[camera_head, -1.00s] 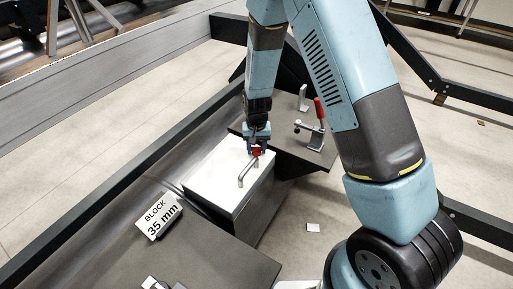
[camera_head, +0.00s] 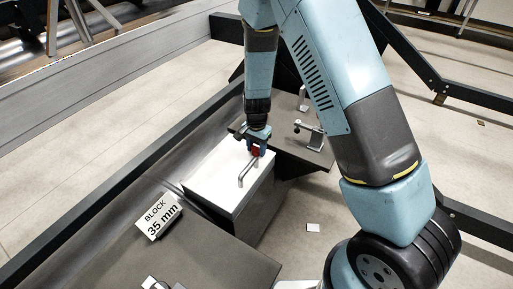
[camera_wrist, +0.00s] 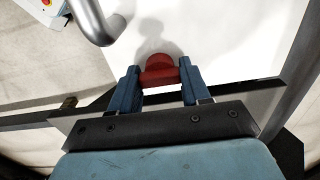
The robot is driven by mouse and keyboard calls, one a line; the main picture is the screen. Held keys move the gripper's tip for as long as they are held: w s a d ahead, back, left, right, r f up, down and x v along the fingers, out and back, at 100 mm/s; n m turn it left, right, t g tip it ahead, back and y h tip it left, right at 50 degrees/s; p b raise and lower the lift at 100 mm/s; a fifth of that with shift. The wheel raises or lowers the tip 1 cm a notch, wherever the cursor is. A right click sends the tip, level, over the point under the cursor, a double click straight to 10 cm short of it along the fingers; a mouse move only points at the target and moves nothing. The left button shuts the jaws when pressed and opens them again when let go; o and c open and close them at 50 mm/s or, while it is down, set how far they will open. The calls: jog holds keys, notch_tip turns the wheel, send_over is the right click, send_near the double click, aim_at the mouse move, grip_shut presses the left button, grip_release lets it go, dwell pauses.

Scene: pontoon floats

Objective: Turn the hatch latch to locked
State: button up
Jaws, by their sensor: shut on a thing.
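A white-topped box (camera_head: 214,174) with a grey front stands in the middle of the head view. A red knob (camera_head: 256,152), which looks like the latch, is at the far right edge of its top. My gripper (camera_head: 257,147) is over that edge, shut on the red knob. In the wrist view the red knob (camera_wrist: 160,68) sits between the two blue fingers, above the white top (camera_wrist: 215,40). A bent grey bar handle (camera_head: 246,172) is on the top beside the knob. The fingers hide part of the knob, and I cannot read any lock marking.
A "BLOCK 35 mm" sign (camera_head: 159,216) stands at left on the dark bench (camera_head: 215,262). Dark rails frame the area.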

aim_at(256, 147)
dwell(0.4)
jog(key=o, duration=1.1)
jog(key=shift+c, duration=0.2)
notch_tip(256, 147, up, 14)
jog(key=shift+f, duration=0.15)
